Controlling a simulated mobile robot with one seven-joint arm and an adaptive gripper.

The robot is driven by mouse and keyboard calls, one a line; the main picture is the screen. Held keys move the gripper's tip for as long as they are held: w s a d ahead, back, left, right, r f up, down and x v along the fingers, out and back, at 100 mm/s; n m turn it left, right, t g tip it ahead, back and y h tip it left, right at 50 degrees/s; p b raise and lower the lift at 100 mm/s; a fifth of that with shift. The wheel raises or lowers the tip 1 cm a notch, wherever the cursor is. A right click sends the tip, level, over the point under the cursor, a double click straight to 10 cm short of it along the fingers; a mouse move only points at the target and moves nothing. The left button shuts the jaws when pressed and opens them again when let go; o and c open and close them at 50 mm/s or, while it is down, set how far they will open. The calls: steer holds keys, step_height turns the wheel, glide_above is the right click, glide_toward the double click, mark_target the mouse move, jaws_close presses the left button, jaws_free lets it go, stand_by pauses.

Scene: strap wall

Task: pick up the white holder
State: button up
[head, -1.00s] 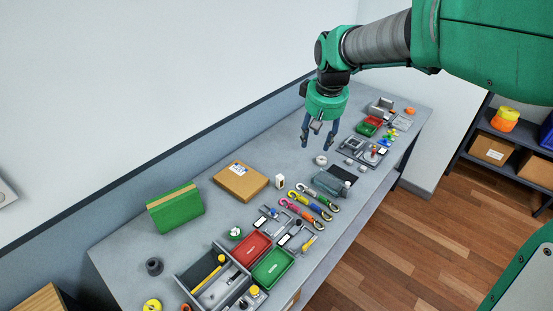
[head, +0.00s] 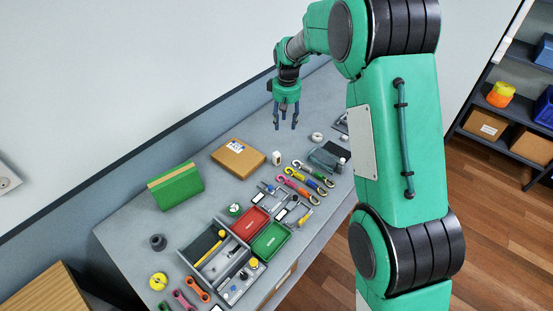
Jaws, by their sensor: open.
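A small white upright block, which looks like the white holder (head: 276,157), stands on the grey bench, right of the cardboard box, in the head view. It is too small to make out in detail. My gripper (head: 285,127) points down with its two fingers apart and nothing between them. It is above the bench, a little higher in the picture than the white holder and apart from it.
A cardboard box (head: 238,158) and a green box (head: 175,186) lie left of the holder. Colored hooked straps (head: 305,180), a red tray (head: 249,224) and a green tray (head: 271,240) are nearer. A white ring (head: 317,137) lies to the right. My arm hides the bench's right end.

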steer(key=n+p, duration=0.1)
steer(key=p, duration=0.1)
glide_above(277, 154)
step_height(277, 154, down, 12)
steer(key=shift+w+g, duration=0.1)
steer(key=shift+g, duration=0.3)
steer(key=shift+f, duration=4.25)
steer(key=shift+f, duration=2.6)
jaws_close()
